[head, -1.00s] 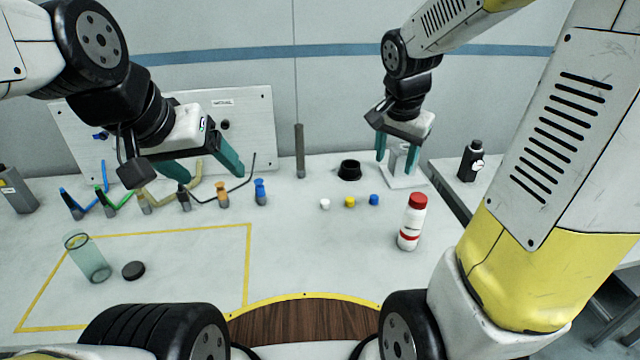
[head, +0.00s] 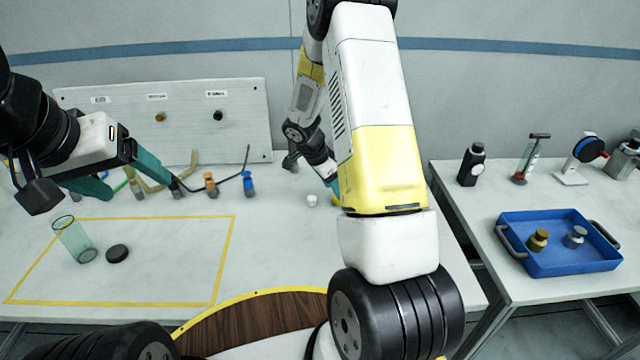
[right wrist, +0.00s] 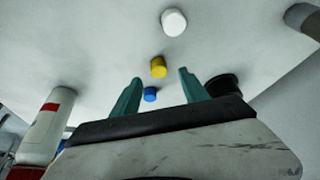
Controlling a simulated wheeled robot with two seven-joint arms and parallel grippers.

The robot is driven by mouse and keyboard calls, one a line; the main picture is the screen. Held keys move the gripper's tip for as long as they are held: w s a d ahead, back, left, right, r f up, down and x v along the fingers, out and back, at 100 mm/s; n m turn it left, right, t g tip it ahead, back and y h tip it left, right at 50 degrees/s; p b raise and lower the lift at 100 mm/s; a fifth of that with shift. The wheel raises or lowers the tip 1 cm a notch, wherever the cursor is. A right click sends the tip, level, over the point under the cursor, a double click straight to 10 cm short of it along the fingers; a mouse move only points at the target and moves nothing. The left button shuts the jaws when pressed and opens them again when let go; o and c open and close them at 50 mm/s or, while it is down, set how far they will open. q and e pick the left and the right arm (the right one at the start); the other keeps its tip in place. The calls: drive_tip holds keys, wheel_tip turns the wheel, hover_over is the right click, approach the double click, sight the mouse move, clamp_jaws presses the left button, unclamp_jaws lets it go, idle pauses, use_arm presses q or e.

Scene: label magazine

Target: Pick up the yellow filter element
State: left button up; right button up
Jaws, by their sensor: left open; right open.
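The yellow filter element (right wrist: 158,67) is a small cylinder on the white table in the right wrist view, seen between the fingertips of my right gripper (right wrist: 160,76). The fingers are open, and no contact shows. In the head view, only a sliver of the yellow element (head: 336,200) shows beside my right arm. My right gripper (head: 332,180) is partly hidden there by that arm. A white element (right wrist: 174,21) lies beyond the yellow one, and a blue one (right wrist: 150,95) lies nearer the gripper. My left gripper (head: 146,190) is open above the left of the table.
In the right wrist view, a red-and-white bottle (right wrist: 47,130) stands left and a black ring (right wrist: 222,85) right of the fingers. Coloured fittings (head: 210,184), a glass cylinder (head: 75,240) and a black cap (head: 117,254) are on the left. A blue tray (head: 560,262) is on the right table.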

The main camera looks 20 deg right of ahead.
drive_tip(key=x, duration=0.4)
drive_tip(key=shift+a+f, duration=0.1)
clamp_jaws()
drive_tip(key=shift+r, duration=0.7)
wheel_tip(320, 180, up, 2)
drive_tip(key=shift+r, duration=0.15)
drive_tip(key=s+a, duration=0.3)
drive_tip(key=s, duration=0.1)
drive_tip(key=s+a+r, duration=0.1)
drive_tip(key=s+a, duration=0.2)
drive_tip(key=s, duration=0.1)
drive_tip(key=s+a, duration=0.3)
drive_tip(key=s, duration=0.2)
drive_tip(key=shift+a+r, duration=0.15)
drive_tip(key=shift+a, duration=0.15)
